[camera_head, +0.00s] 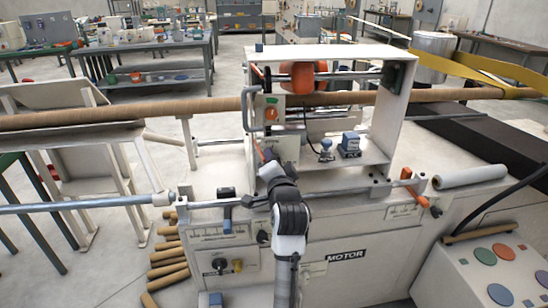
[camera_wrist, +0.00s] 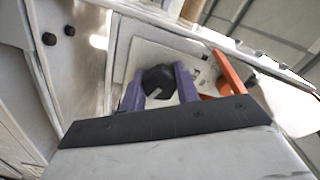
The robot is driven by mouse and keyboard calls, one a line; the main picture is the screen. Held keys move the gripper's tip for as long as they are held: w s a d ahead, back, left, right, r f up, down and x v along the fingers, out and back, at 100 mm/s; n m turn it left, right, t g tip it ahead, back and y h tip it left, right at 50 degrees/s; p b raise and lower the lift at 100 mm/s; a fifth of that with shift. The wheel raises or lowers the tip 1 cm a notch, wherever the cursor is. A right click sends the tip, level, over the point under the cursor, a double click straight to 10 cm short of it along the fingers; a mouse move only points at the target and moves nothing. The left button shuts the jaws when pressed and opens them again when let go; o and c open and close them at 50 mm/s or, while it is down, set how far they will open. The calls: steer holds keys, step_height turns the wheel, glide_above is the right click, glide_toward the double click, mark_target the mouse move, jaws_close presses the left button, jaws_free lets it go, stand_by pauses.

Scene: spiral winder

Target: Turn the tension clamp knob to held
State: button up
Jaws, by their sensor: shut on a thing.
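A black knob (camera_wrist: 158,80) with a pale pointer mark sits on a light plate (camera_wrist: 140,53) in the wrist view. The two purple fingers of my gripper (camera_wrist: 160,88) stand on either side of the knob and are shut on it. Small markings on the plate are too blurred to read. In the head view my gripper (camera_head: 268,168) reaches the front of the white winder frame (camera_head: 385,110). The knob is hidden there behind my gripper and arm.
An orange bar (camera_wrist: 228,72) stands close to the right finger in the wrist view. In the head view a grey curved handle (camera_head: 247,108) is just above my gripper. A long brown tube (camera_head: 120,112) crosses behind. Small blue devices (camera_head: 349,144) sit on the shelf to the right.

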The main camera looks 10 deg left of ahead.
steer(key=shift+m+p, duration=0.3)
steer(key=shift+m, duration=0.4)
steer(key=o, duration=1)
steer(key=b+v, duration=0.2)
steer(key=v, duration=1.2)
steer(key=shift+b, duration=0.3)
